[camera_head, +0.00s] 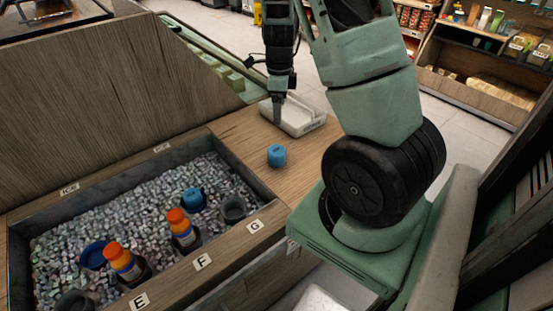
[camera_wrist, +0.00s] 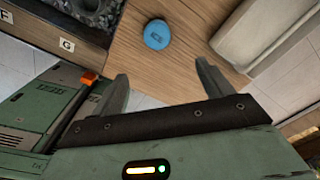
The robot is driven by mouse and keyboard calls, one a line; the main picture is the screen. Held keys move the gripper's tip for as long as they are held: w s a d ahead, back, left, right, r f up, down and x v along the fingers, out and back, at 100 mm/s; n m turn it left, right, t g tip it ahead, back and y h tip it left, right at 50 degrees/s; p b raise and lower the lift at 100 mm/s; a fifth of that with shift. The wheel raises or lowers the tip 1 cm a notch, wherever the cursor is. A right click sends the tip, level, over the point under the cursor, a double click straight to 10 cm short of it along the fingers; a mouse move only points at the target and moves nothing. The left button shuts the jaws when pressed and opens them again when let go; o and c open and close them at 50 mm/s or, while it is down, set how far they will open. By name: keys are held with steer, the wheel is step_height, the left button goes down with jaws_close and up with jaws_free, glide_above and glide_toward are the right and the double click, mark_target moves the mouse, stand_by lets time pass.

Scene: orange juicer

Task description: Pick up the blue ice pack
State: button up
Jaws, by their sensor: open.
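A small round blue ice pack (camera_head: 276,155) sits on the wooden counter, to the right of the ice bin. It also shows in the wrist view (camera_wrist: 157,36), beyond the gap between my fingers and apart from them. My gripper (camera_head: 278,116) points down near the white tray, behind the blue ice pack in the head view. In the wrist view my gripper (camera_wrist: 163,75) has its two fingers spread wide with nothing between them. A similar blue object (camera_head: 193,198) rests in the ice bin.
The ice bin (camera_head: 212,141) holds orange-capped bottles (camera_head: 181,225) and dark cup-like holders (camera_head: 234,209). A white tray (camera_head: 308,126) lies on the counter's far end. Letter labels E, F and G mark the bin's front edge. Bare counter surrounds the ice pack.

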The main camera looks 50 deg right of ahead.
glide_above(277, 149)
steer(key=f, duration=0.5)
steer(key=f+b, duration=0.1)
steer(key=f, duration=0.4)
steer(key=shift+s+d, duration=0.1)
steer(key=shift+s, duration=0.1)
steer(key=shift+w+a+f, duration=0.1)
steer(key=shift+a+f, duration=0.05)
steer(key=shift+f, duration=1.4)
steer(key=shift+w+a+f, duration=0.1)
steer(key=shift+f, duration=1.4)
steer(key=c, duration=1.1)
